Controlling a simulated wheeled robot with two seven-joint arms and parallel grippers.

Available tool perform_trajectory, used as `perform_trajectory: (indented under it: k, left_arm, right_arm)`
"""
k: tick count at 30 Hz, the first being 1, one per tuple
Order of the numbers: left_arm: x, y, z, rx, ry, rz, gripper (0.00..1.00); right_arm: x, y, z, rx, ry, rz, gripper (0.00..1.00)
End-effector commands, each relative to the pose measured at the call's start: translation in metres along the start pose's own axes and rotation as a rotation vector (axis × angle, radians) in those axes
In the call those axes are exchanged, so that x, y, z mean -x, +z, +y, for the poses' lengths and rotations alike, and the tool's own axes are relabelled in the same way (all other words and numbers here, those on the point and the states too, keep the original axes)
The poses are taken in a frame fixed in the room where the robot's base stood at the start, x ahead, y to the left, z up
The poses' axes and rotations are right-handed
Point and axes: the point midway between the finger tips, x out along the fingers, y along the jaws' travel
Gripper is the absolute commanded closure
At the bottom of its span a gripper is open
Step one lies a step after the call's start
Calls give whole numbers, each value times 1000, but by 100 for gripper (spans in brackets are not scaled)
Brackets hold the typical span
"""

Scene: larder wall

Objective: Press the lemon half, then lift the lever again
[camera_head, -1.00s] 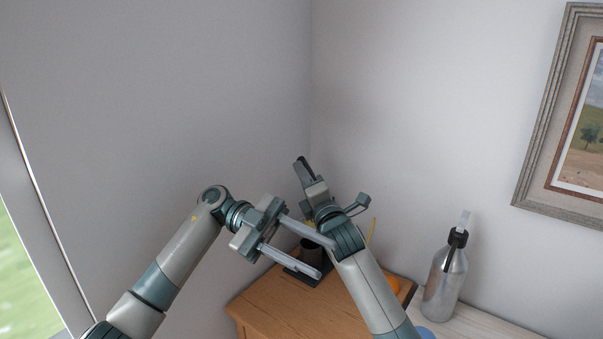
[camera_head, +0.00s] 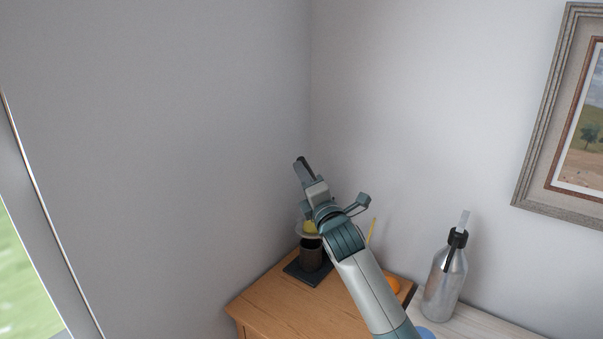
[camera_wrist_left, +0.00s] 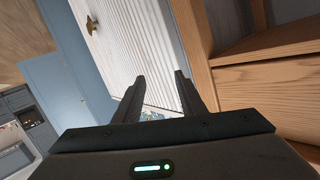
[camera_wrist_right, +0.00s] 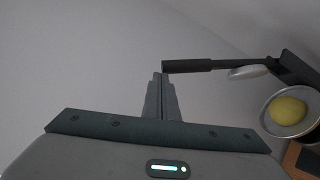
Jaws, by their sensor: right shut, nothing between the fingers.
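The press stands on the wooden cabinet, with a dark base (camera_head: 292,270) and a dark cup (camera_head: 311,256). The yellow lemon half (camera_head: 309,227) sits in the pale bowl above the cup, and it also shows in the right wrist view (camera_wrist_right: 288,110). In that view the lever (camera_wrist_right: 190,66) is raised clear of the lemon, its pale press head (camera_wrist_right: 248,72) apart from it. My right gripper (camera_head: 303,170) is shut and empty; its fingertips (camera_wrist_right: 160,77) are at the free end of the lever's handle, contact unclear. My left gripper (camera_wrist_left: 160,76) is open and empty, away from the press.
An orange fruit (camera_head: 393,285) and part of a blue thing (camera_head: 427,332) lie to the right of the press. Walls close the corner behind. The cabinet top (camera_head: 275,308) in front of the press is clear.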

Motion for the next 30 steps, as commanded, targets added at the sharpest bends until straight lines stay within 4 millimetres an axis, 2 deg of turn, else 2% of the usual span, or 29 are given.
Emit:
perform_trajectory:
  k: [1, 5, 9, 13, 15, 18, 23, 26, 30]
  left_arm:
    - [-1, 30, 12, 37, -52, -50, 63]
    - [5, 106, 45, 105, -178, -211, 63]
    - [25, 185, 101, 168, -265, -422, 63]
    - [53, 243, 164, 228, -317, -617, 63]
    - [75, 269, 197, 276, -360, -719, 63]
    - [106, 291, 230, 367, -451, -822, 63]
    - [150, 311, 270, 529, -590, -929, 63]
    - [178, 321, 302, 644, -665, -997, 63]
    - [215, 330, 357, 818, -742, -1090, 63]
  right_arm:
    - [0, 0, 0, 0, 0, 0, 100]
    - [0, 0, 0, 0, -1, 0, 100]
    - [0, 0, 0, 0, -1, 0, 100]
    - [0, 0, 0, 0, -1, 0, 100]
    - [0, 0, 0, 0, -1, 0, 100]
    - [0, 0, 0, 0, -1, 0, 100]
    - [0, 0, 0, 0, 0, 0, 100]
    - [0, 0, 0, 0, 0, 0, 100]
    - [0, 0, 0, 0, 0, 0, 100]
